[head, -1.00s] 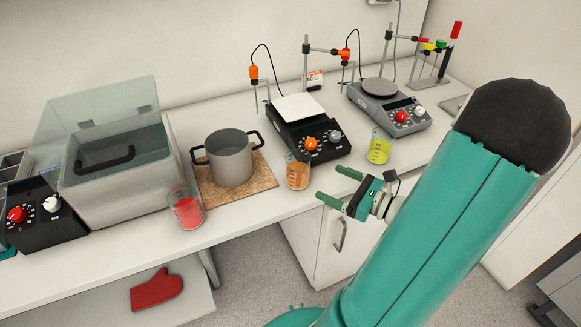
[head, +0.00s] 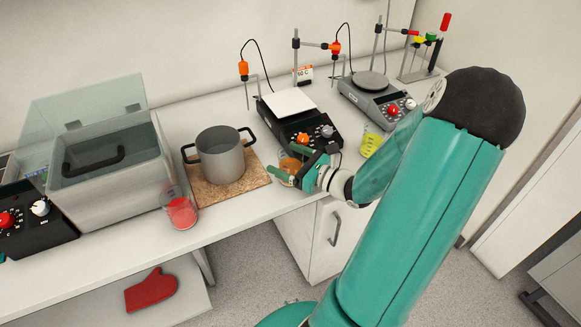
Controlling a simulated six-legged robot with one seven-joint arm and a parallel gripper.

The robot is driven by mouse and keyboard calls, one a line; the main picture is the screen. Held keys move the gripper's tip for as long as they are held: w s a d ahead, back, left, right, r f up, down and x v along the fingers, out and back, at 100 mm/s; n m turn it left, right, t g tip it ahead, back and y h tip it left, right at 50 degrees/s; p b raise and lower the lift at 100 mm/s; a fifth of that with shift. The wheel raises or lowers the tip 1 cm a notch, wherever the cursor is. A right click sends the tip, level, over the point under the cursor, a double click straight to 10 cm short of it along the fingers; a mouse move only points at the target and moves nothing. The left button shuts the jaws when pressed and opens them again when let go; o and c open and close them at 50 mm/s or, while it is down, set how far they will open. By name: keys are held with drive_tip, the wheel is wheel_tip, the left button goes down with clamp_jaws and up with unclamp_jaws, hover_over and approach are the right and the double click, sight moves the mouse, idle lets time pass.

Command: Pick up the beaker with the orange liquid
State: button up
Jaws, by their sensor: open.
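The beaker with the orange liquid (head: 289,164) stands near the front edge of the bench, right of the pot. My gripper (head: 277,160) is open at this beaker. Its two green fingers appear one on the far side and one on the near side of the beaker in the picture. They partly hide the beaker, and I cannot tell whether they touch it.
A beaker with red liquid (head: 181,212) stands at the front edge on the left. A beaker with yellow liquid (head: 371,141) is close to my arm on the right. A pot (head: 221,155) on a cork board (head: 203,192) and a black hotplate (head: 322,119) stand close by.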

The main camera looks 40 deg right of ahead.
drive_tip(key=shift+w+a, duration=0.15)
drive_tip(key=shift+w, duration=0.25)
drive_tip(key=c, duration=1.2)
drive_tip(key=shift+r, duration=0.3)
drive_tip(key=shift+c, duration=0.2)
